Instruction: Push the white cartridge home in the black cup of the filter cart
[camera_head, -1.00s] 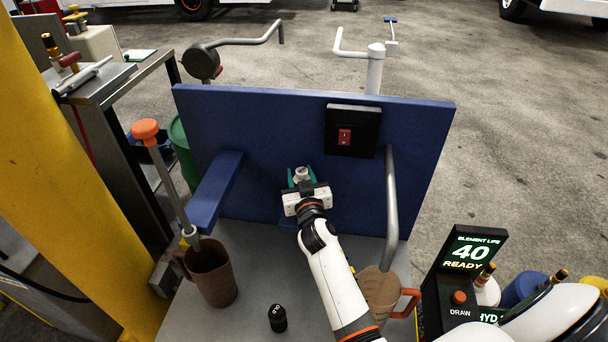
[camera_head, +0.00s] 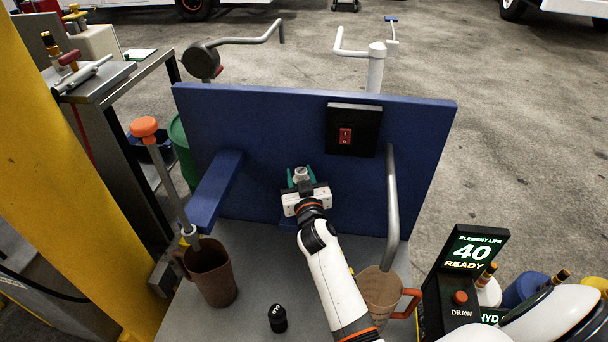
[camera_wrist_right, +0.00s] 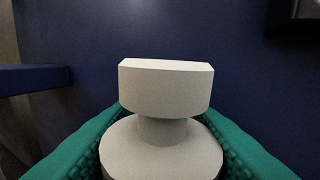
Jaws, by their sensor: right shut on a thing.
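The white cartridge (camera_head: 300,173) stands at the front of the blue panel, between the green fingertips of my right gripper (camera_head: 301,181). In the right wrist view the cartridge (camera_wrist_right: 165,90) shows a wide top cap, a narrow neck and a round shoulder. The green fingers of my right gripper (camera_wrist_right: 165,150) are shut on it, one on each side of the shoulder. The cartridge looks upright. The cup under it is hidden by my gripper and arm, so I cannot tell how deep it sits. My left gripper is not in view.
The blue panel (camera_head: 270,130) carries a black box with a red switch (camera_head: 345,136). A brown jug (camera_head: 211,275) and a black "OLD" piece (camera_head: 277,319) are on the grey deck. A clear jug (camera_head: 378,295) stands right of my arm. A display (camera_head: 470,252) reads "ELEMENT LIFE 40 READY".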

